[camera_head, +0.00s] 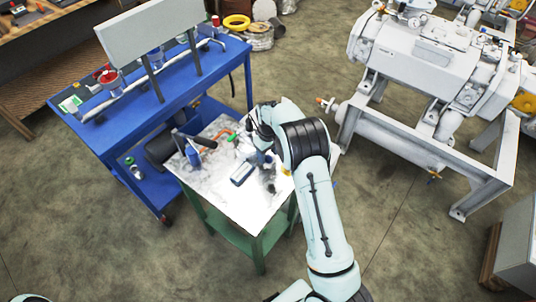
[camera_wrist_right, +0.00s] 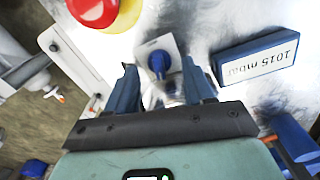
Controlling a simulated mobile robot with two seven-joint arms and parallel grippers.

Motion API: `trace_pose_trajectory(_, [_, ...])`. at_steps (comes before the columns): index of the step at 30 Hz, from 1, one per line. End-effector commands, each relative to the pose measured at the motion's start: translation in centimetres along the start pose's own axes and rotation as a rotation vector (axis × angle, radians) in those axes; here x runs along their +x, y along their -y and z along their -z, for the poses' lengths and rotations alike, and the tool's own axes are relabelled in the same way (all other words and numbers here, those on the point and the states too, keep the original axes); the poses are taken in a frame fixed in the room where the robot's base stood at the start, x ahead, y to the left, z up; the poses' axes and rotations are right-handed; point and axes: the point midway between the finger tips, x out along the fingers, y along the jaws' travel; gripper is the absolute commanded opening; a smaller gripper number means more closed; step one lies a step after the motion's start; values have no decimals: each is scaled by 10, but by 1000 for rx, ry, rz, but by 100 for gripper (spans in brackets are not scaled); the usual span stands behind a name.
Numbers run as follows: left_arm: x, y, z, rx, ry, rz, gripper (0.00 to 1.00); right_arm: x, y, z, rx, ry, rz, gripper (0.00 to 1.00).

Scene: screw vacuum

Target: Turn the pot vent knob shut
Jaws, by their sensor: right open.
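The knob is a small blue one (camera_wrist_right: 158,62) on a pale square plate, in the upper middle of the right wrist view. In that view my right gripper (camera_wrist_right: 161,78) is open, with one finger on each side below the knob. I see no contact, and nothing is held. A silvery fitting shows between the fingers, partly hidden by the gripper. In the head view my right gripper (camera_head: 262,148) hangs over the far right part of the white-topped table, and the knob cannot be made out there. My left gripper is not in view.
The white-topped table (camera_head: 240,208) holds tools. A blue bench (camera_head: 118,140) stands left, a large grey machine (camera_head: 425,60) right.

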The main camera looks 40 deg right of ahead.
Motion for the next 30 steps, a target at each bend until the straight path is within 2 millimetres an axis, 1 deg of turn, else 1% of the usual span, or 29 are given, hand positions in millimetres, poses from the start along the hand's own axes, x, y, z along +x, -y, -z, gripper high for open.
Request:
trace_pose_trajectory(3, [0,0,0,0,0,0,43,6,0,0,0,0,0,53])
trace_pose_trajectory(11, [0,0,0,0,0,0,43,7,0,0,-1,0,0,53])
trace_pose_trajectory(12, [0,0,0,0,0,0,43,7,0,0,-1,0,0,46])
trace_pose_trajectory(13, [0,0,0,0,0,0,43,7,0,0,-1,0,0,36])
trace_pose_trajectory(14, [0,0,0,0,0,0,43,7,0,0,-1,0,0,27])
trace_pose_trajectory(15, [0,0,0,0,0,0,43,7,0,0,-1,0,0,14])
trace_pose_trajectory(16, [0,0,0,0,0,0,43,7,0,0,-1,0,0,4])
trace_pose_trajectory(17, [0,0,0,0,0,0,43,7,0,0,-1,0,0,0])
trace_pose_trajectory(20, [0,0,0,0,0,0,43,7,0,0,-7,-1,0,0])
trace_pose_trajectory(27, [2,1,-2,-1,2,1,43,7,1,0,-210,-2,0,0])
trace_pose_trajectory(30, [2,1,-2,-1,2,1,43,7,1,0,-245,-2,0,0])
